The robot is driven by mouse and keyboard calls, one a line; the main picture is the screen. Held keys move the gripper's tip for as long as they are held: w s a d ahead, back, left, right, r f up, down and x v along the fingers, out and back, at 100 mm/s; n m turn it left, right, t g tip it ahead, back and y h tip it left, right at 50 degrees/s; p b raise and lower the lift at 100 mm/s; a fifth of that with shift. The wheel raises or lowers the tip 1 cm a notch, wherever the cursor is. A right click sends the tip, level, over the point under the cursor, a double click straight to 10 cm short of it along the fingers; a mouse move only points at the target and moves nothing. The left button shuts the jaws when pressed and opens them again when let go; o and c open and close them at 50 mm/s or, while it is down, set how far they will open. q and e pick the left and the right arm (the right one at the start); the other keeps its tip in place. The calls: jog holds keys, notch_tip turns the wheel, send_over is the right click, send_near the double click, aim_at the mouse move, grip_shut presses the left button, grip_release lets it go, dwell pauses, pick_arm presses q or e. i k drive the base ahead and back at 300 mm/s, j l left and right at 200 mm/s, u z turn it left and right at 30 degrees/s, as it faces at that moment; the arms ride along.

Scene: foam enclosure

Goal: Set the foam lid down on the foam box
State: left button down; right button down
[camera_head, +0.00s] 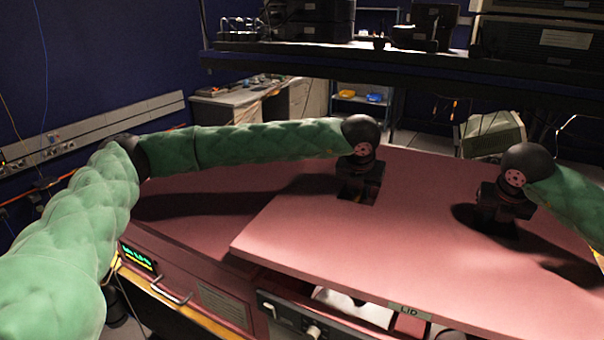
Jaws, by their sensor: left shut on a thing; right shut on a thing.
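The foam lid (330,245) is a flat pink panel with a "LID" label on its front edge. It lies over the right part of the pink foam box (190,208), overlapping its top. Below the lid's front edge a gap shows the box's inside. My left gripper (358,192) points down at a dark slot in the lid and is shut on the lid. My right gripper (497,225) points down at the lid further right and is shut on it. The fingertips of both are hidden in the slots or shadow.
Under the lid's front edge is a dark device with a knob (313,331) and a pale object (355,302). The box front has a green display (137,257) and a metal handle (172,292). A dark shelf (420,72) with equipment spans behind; a bench (235,105) stands back left.

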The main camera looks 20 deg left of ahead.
aim_at(234, 176)
jog(key=u, duration=1.05)
jog(key=i+l+u, duration=0.15)
jog(key=i, duration=0.25)
jog(key=i+l+u, duration=0.2)
jog(key=i+l, duration=0.1)
jog(key=i, duration=0.1)
